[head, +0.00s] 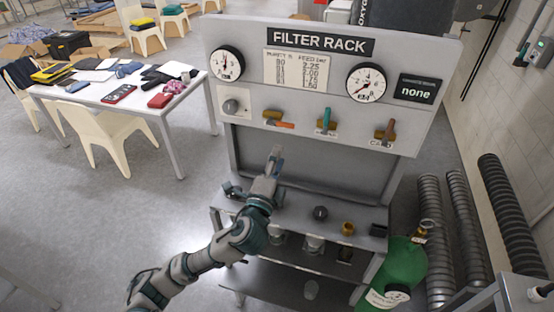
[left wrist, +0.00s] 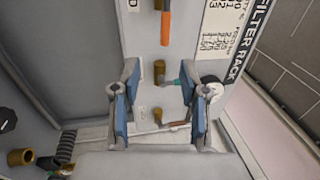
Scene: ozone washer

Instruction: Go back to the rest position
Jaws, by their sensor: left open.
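My left arm comes in from the left in the head view. Its gripper (head: 275,160) is in front of the recessed lower panel of the filter rack (head: 305,155), below the valve row. In the left wrist view the two blue-padded fingers of the left gripper (left wrist: 162,105) stand apart with nothing held between them. Beyond them are valves with an orange handle (left wrist: 165,28), a teal handle (left wrist: 185,78) and a brown handle (left wrist: 175,125). The fingers overlap part of this view, and whether they touch the rack cannot be told. My right gripper is not in view.
The rack's shelf holds a black knob (head: 320,213) and a brass fitting (head: 348,228). A green cylinder (head: 405,265) stands at its right, near ribbed grey pipes (head: 510,215). A white table (head: 110,90) with chairs stands at the left. The floor (head: 100,225) between is clear.

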